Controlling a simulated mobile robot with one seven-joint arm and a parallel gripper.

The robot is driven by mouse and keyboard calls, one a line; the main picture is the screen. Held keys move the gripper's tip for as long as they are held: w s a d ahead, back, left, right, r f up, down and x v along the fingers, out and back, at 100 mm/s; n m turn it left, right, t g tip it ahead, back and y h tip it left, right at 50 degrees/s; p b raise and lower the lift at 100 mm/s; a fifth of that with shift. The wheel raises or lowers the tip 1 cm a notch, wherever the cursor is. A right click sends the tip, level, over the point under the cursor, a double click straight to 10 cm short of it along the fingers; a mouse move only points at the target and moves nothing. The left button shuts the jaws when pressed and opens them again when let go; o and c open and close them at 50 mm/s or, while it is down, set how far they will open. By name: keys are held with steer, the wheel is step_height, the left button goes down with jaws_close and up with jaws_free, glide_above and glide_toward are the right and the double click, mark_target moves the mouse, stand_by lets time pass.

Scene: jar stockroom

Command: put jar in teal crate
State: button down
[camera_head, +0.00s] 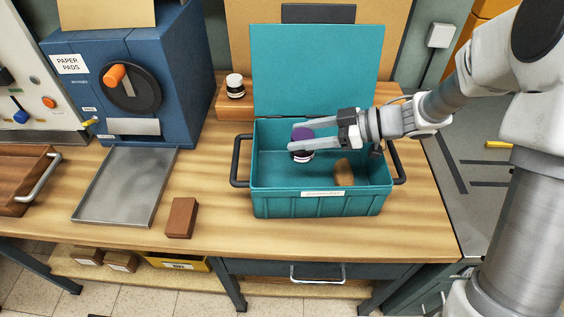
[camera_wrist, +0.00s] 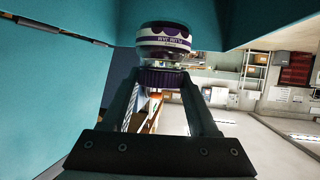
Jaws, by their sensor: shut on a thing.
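The teal crate (camera_head: 318,203) stands on the wooden workbench with its lid raised at the back. My gripper (camera_head: 302,140) reaches in from the right over the crate's opening. It is shut on a jar (camera_head: 302,157) with a purple lid and a white and purple label. In the wrist view the jar (camera_wrist: 164,40) sits between my two fingertips, held by its purple lid, with teal walls close around. The jar hangs inside the crate's outline; whether it touches the floor of the crate I cannot tell. A brown object (camera_head: 343,168) lies in the crate to the right of the jar.
A second jar (camera_head: 235,86) with a white lid stands on a wooden block behind the crate's left. A metal tray (camera_head: 125,187), a brown block (camera_head: 181,217) and a blue machine (camera_head: 140,80) occupy the left. Bare bench lies left of the crate.

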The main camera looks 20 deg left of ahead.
steer(key=x, duration=0.3)
steer(key=f+b+x, duration=0.1)
steer(key=x, duration=0.3)
steer(key=shift+f, duration=0.15)
steer(key=shift+f+b, duration=0.85)
steer(key=shift+f, duration=1.1)
steer(key=shift+f, duration=0.1)
steer(key=shift+f, duration=0.5)
steer(key=shift+c, duration=0.8)
jaws_free()
steer(key=shift+r, duration=0.1)
